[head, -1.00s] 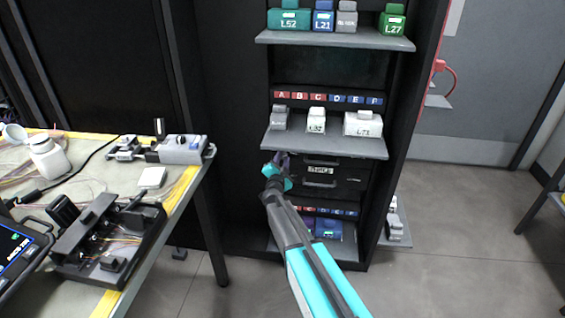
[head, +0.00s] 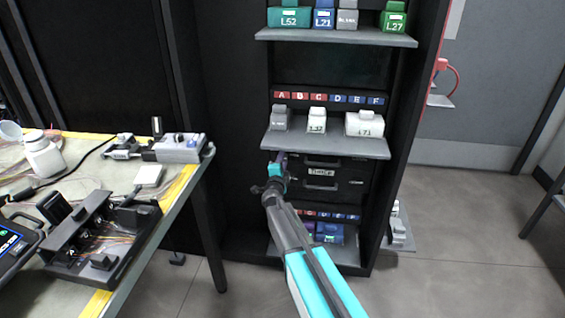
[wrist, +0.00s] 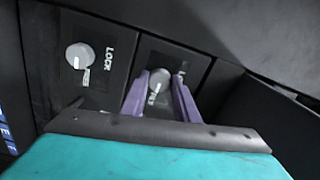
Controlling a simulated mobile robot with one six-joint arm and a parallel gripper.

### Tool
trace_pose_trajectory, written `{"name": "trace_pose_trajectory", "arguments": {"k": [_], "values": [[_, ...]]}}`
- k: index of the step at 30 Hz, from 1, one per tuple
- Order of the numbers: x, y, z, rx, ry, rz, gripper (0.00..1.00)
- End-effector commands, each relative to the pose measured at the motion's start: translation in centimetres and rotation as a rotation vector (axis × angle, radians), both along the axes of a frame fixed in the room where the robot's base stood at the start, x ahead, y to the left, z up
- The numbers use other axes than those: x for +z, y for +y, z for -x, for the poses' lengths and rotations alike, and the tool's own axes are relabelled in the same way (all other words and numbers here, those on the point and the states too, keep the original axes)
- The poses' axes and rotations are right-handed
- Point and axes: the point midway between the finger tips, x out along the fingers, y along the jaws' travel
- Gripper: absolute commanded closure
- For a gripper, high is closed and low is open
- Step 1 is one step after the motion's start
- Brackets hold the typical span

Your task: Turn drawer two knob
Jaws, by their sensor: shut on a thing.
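A dark drawer unit (head: 334,187) sits below the shelf in the black cabinet. In the wrist view, one round grey knob (wrist: 159,81) is between the purple fingers of my gripper (wrist: 160,97), which are shut on it. Its printed label is mostly hidden by a finger. A second grey knob (wrist: 79,56) is on a panel to the left, free, beside the word LOCK. In the head view, my gripper (head: 281,160) is at the left side of the drawer fronts, and the knobs are hidden or too small to tell. I cannot read which drawer the held knob belongs to.
A grey shelf (head: 325,147) with labelled boxes juts out just above my gripper. A lower shelf holds blue and purple items (head: 330,234). The workbench (head: 178,192) with splicing gear stands to the left. The floor at right is open.

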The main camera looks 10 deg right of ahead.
Motion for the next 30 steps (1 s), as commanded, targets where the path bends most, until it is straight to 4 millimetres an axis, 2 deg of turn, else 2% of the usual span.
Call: {"name": "trace_pose_trajectory", "arguments": {"k": [7, 8, 11, 23, 30], "values": [[0.0, 0.0, 0.0, 0.0, 0.0, -0.003, 0.95], [0.0, 0.0, 0.0, 0.0, 0.0, -0.003, 0.69], [0.0, 0.0, 0.0, 0.0, 0.0, -0.002, 0.54], [0.0, 0.1, 0.2, 0.001, 0.0, 0.0, 0.54], [0.0, 0.5, 1.5, 0.001, 0.001, 0.001, 0.54]]}}
